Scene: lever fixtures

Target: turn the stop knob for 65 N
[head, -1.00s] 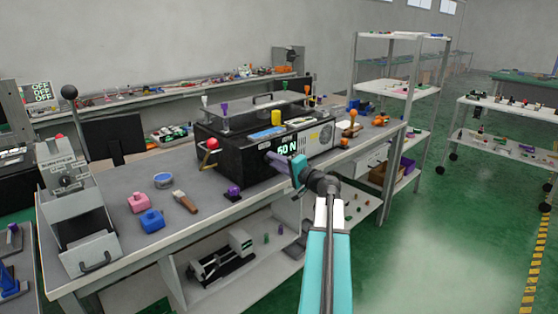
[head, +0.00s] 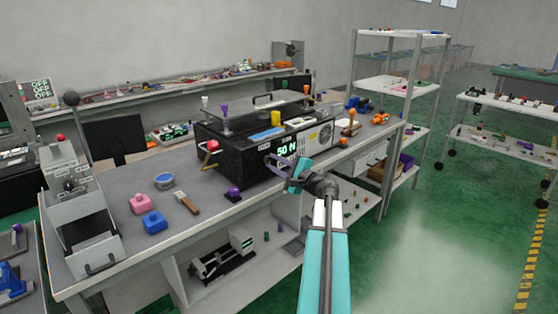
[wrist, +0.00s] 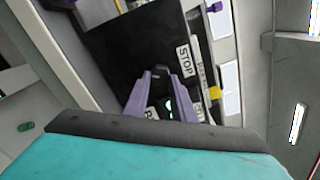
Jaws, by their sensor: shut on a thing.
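The black box (head: 225,160) stands on the workbench, and its lit green display (head: 287,149) appears to read 50 N. My gripper (head: 272,160) is at the front face, just below the display. In the wrist view, the purple fingers (wrist: 158,74) reach onto the black face beside the STOP label (wrist: 185,60). The display is mostly covered by the fingers in the wrist view.
A red-tipped lever (head: 212,145) stands out from the box's left front. A purple-topped piece (head: 233,192), a brown-handled tool (head: 187,203) and blue and pink blocks (head: 148,212) are on the workbench (head: 205,225).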

